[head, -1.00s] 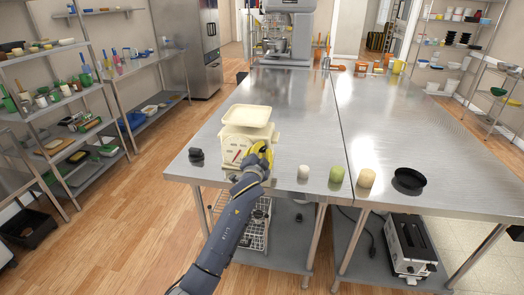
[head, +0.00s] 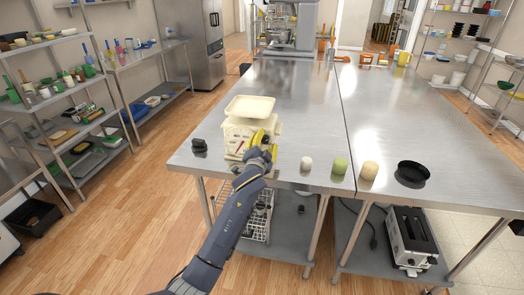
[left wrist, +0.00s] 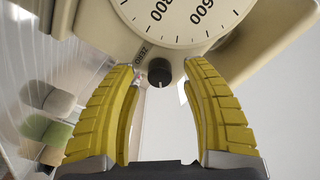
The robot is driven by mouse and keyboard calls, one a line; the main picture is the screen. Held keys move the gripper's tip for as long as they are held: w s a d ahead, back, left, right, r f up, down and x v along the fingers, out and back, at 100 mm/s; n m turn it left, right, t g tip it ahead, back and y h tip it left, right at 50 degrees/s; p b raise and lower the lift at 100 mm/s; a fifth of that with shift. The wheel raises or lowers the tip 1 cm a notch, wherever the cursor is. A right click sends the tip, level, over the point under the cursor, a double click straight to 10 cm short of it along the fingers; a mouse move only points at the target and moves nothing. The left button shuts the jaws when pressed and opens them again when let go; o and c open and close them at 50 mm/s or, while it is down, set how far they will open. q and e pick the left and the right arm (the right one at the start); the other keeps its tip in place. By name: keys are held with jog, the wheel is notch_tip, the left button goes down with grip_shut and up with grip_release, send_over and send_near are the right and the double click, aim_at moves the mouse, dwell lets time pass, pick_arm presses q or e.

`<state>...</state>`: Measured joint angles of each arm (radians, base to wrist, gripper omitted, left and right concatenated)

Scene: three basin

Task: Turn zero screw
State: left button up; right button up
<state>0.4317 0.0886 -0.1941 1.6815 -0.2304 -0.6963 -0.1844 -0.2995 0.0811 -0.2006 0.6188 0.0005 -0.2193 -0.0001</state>
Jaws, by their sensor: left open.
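A cream kitchen scale (head: 240,130) with a flat top tray stands near the front edge of the left steel table. In the left wrist view its white dial (left wrist: 185,15) shows large numbers, and the small black zero screw (left wrist: 159,72) sits below it, beside the word ZERO. My left gripper (left wrist: 164,75) has yellow ribbed fingers, open, one on each side of the screw, with a gap visible around it. In the head view the left gripper (head: 262,145) is at the scale's front and hides part of the dial. My right gripper is not in view.
A white cylinder (head: 306,163), a green one (head: 340,165) and a tan one (head: 369,170) stand right of the scale, with a black bowl (head: 412,173) beyond. A small black object (head: 199,145) lies to its left. The table behind is largely clear.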

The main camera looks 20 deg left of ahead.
pick_arm(q)
jog(key=s+d, duration=0.1)
jog(key=s, duration=1)
jog(key=shift+s, duration=0.15)
jog(key=shift+r, duration=0.1)
dwell(0.3)
